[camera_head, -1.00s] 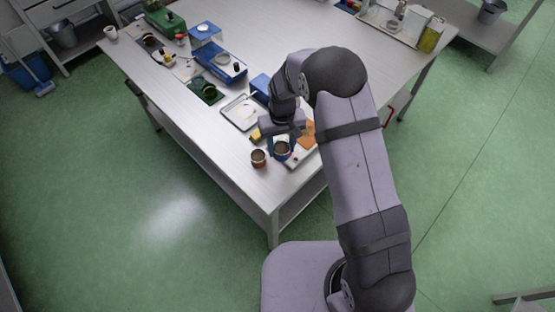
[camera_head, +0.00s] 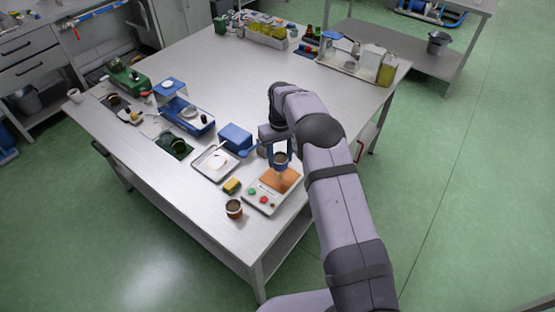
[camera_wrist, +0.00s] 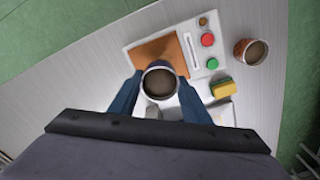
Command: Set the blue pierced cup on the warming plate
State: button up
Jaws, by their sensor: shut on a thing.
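My gripper (camera_head: 280,156) is shut on a cup (camera_head: 281,158) and holds it upright. The cup also shows in the wrist view (camera_wrist: 160,83), with a pale rim and a dark inside, between the blue fingers of my gripper (camera_wrist: 159,90). Its outer wall is mostly hidden, so its piercing does not show. The warming plate (camera_head: 262,203) is a pale unit with a copper-coloured square and green and red buttons. In the wrist view the warming plate (camera_wrist: 195,58) lies below, and the cup overlaps the edge of its copper square. The cup appears to be above it, apart from the surface.
A brown patterned cup (camera_head: 234,209) stands beside the warming plate near the table's front corner. A yellow sponge (camera_head: 232,186), a white tray (camera_head: 215,163) and a blue box (camera_head: 235,137) lie close to its left and back. The middle of the table is clear.

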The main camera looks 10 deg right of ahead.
aim_at(280, 167)
jog(key=shift+f, duration=0.1)
jog(key=shift+f+b, duration=1.55)
jog(key=shift+f, duration=0.9)
jog(key=shift+f, duration=0.35)
jog(key=o, duration=1.2)
jog(key=shift+o, duration=0.2)
jog(key=shift+r, duration=0.1)
jog(key=shift+r+p, duration=1.95)
jog(key=shift+r, duration=1.5)
